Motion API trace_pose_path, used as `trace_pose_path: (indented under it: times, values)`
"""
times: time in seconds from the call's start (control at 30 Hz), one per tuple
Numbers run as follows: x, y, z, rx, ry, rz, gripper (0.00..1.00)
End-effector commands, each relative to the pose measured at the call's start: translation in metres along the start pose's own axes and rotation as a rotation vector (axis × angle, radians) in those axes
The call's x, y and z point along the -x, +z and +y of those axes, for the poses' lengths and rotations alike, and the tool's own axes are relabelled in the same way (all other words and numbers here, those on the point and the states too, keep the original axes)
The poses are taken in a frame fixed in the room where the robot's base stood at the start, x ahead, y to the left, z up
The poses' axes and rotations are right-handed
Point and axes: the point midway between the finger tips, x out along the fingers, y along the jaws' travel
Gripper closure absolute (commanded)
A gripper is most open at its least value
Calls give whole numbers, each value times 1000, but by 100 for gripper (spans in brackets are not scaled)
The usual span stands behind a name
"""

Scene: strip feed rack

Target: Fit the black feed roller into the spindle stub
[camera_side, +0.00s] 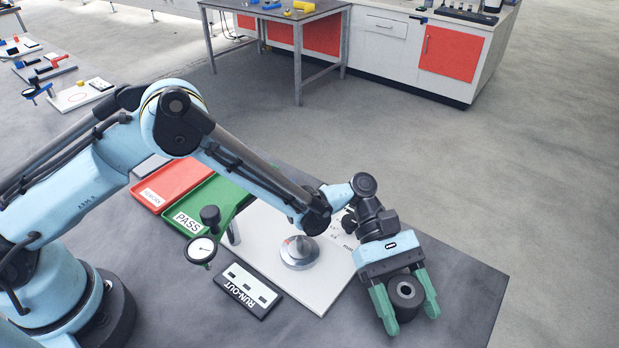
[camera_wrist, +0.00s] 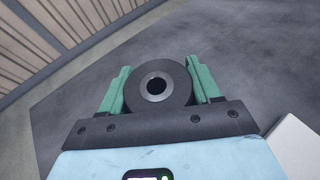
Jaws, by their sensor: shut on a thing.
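The black feed roller (camera_side: 405,290) is held between the green fingers of my gripper (camera_side: 406,297), at the right front of the table. In the wrist view the roller (camera_wrist: 178,75) shows its bored end, and the gripper (camera_wrist: 158,88) is shut on its sides. A round metal piece with a short upright post, which looks like the spindle stub (camera_side: 299,252), stands on the white base plate to the left of my gripper. My arm link partly covers the area behind it. The roller is apart from the stub.
A dial gauge (camera_side: 202,249) on a post stands left of the stub. A RUN-OUT sign (camera_side: 248,291) lies in front. A green PASS tray (camera_side: 217,195) and a red tray (camera_side: 173,186) lie behind. The white plate (camera_side: 322,294) has bare room at its front. The table edge is near my gripper.

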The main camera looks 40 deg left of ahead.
Motion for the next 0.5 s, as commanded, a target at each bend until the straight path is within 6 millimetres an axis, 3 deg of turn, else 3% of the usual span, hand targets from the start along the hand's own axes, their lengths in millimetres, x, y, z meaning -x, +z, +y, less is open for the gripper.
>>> trace_pose_path:
  times: [0.23,0.27,0.4,0.5]
  values:
    - [-2,-4,0,0,0,0,72]
    - [-2,-4,0,0,0,0,34]
    - [-2,-4,0,0,0,0,13]
    - [-2,-4,0,0,0,0,12]
